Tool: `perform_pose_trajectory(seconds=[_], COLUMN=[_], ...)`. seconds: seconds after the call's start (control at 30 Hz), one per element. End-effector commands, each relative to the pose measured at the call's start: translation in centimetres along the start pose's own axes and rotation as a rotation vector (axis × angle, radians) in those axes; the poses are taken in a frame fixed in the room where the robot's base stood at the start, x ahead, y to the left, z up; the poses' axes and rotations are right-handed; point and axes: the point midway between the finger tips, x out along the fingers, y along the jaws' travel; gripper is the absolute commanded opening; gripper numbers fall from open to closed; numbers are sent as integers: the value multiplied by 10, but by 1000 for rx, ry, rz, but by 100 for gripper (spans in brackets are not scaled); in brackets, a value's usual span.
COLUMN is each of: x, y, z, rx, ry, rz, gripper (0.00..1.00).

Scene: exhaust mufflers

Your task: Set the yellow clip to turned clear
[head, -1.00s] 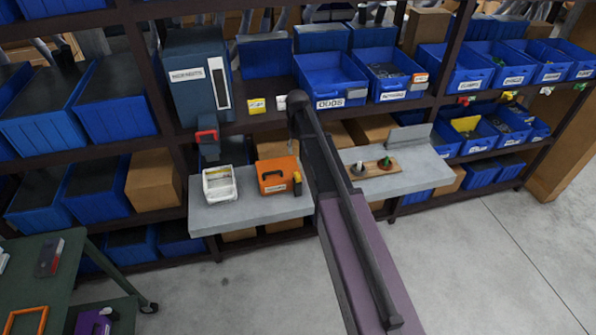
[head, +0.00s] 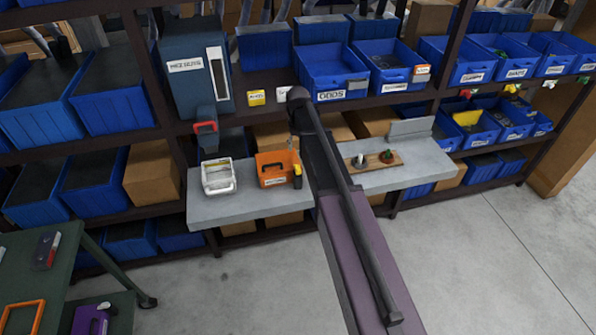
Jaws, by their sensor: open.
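A small yellow clip (head: 511,88) sits on the shelf edge at the right, in a row with a red clip (head: 466,93), a pale clip (head: 549,84) and a green clip (head: 582,80). It is too small here to tell how it is turned. The row is just above the lower blue bins. My arm rises from the bottom right of centre to a dark joint in front of the shelves, well left of the clips. My gripper cannot be made out; the arm's far end is hidden.
A grey ledge (head: 235,208) holds a white basket (head: 218,177), an orange box (head: 275,170) and a wooden board (head: 372,160) with small parts. Blue bins (head: 330,70) fill the shelves. A green cart (head: 40,265) stands at lower left. The floor (head: 500,250) at right is clear.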

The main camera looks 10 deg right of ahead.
Motion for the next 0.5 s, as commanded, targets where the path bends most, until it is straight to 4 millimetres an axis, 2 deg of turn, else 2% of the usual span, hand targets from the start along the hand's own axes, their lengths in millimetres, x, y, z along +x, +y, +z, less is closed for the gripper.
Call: perform_pose_trajectory(seconds=[0.03,0.5], x=[8,45], y=[0,0], z=[0,0], rx=[0,0], ry=[0,0], rz=[0,0], gripper=[60,60])
